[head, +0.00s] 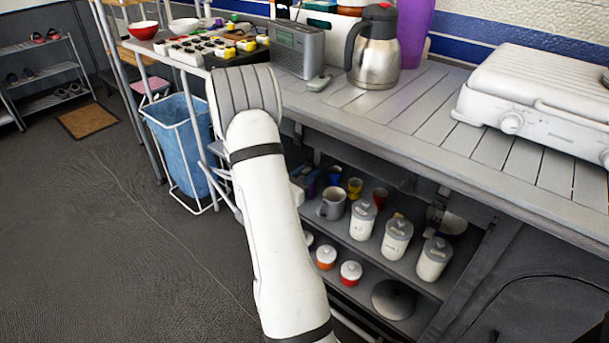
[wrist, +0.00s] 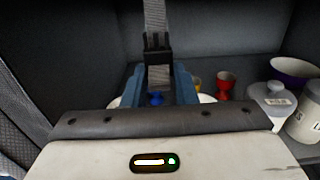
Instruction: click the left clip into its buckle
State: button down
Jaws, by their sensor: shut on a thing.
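In the wrist view, a grey webbing strap (wrist: 155,14) hangs down from the top to a black plastic buckle piece (wrist: 157,42). My gripper (wrist: 160,72) has two blue fingers, one each side of the black clip and grey webbing (wrist: 159,75) just below that piece. It is shut on the clip. The clip's prongs are hard to make out, so I cannot tell whether they are inside the buckle. The strap, buckle and clip line up upright, one under the other. In the head view my arm hides the gripper and the clip.
In the wrist view a red egg cup (wrist: 226,84) and purple bowl (wrist: 293,70) stand right.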

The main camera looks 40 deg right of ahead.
jog(key=a+r+p, duration=0.5)
jog(key=r+p, duration=0.1)
jog(key=r, duration=0.3)
jog(key=shift+s+p, duration=0.25)
jog(key=shift+p, duration=0.1)
jog(key=c, duration=1.4)
grip_release()
jog(key=shift+a+r, duration=0.1)
jog(key=shift+a, duration=0.05)
jog(key=shift+o, duration=0.4)
jog(key=a+p, duration=0.1)
jog(key=a, duration=0.6)
jog(key=shift+s+a, duration=0.35)
